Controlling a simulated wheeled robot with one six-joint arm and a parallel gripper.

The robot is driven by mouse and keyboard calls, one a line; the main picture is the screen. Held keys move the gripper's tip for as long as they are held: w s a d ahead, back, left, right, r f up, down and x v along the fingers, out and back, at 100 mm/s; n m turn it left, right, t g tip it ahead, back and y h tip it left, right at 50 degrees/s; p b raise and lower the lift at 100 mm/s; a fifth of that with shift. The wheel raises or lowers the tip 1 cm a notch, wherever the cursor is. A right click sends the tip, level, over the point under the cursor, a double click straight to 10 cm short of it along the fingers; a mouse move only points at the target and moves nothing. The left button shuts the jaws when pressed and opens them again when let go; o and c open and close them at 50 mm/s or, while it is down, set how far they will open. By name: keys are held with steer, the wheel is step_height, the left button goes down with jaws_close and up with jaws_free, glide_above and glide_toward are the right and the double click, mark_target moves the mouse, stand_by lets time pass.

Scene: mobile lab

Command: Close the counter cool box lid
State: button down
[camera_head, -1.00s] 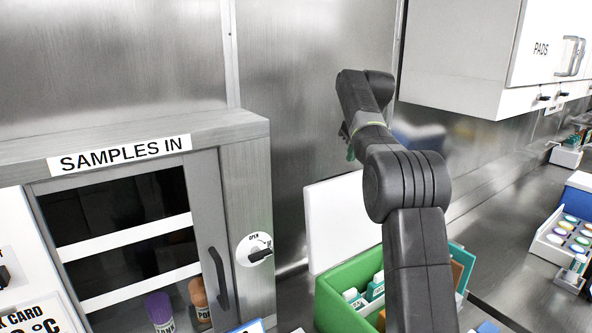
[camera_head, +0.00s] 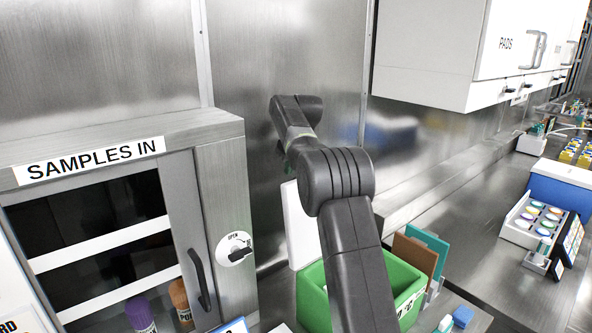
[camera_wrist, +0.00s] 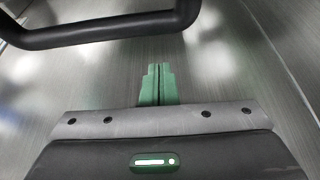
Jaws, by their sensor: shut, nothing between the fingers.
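A green box (camera_head: 312,300) stands on the counter below my arm. A white upright panel (camera_head: 299,228) at its back left looks like its raised lid; my arm hides much of both. My gripper (camera_wrist: 158,70) has green fingers, pressed together and empty in the wrist view. In the head view only a bit of green shows at the far end of my arm, near the steel wall, above the white panel. I cannot tell whether it touches anything. The box's contents are mostly hidden.
The SAMPLES IN cabinet (camera_head: 222,180) stands left, with a black handle (camera_head: 198,280). White PADS cupboards (camera_head: 440,55) hang at upper right. A blue box (camera_head: 560,190) and a white rack (camera_head: 535,222) stand right. A dark bar (camera_wrist: 110,30), unidentified, crosses the wrist view.

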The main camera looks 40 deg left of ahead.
steer(key=shift+s+d+r, duration=0.1)
steer(key=shift+s+d, duration=0.2)
steer(key=shift+d, duration=0.55)
steer(key=shift+s+d+r, duration=0.1)
steer(key=shift+s+d, duration=0.2)
steer(key=shift+d, duration=0.5)
steer(key=shift+d+f, duration=0.1)
